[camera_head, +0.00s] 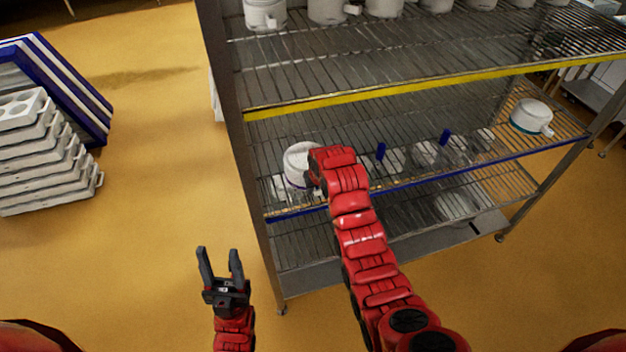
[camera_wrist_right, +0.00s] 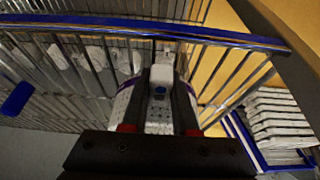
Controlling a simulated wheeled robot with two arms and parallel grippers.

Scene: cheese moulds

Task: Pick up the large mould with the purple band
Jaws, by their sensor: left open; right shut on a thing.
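A white round mould (camera_head: 299,160) with a dark bluish-purple band low on its side is at the left end of the middle shelf. In the right wrist view the white mould (camera_wrist_right: 161,76) sits between the fingers, with purple marks on it. My right gripper (camera_wrist_right: 159,105) is shut on this mould. My left gripper (camera_head: 219,258) is open and empty, low over the floor, left of the rack.
The wire rack has a yellow-edged upper shelf (camera_head: 400,88) with several white moulds and a blue-edged middle shelf (camera_head: 470,166). Another white mould (camera_head: 531,116) stands at its right end. Stacked white trays (camera_head: 45,160) stand at left. Floor between is clear.

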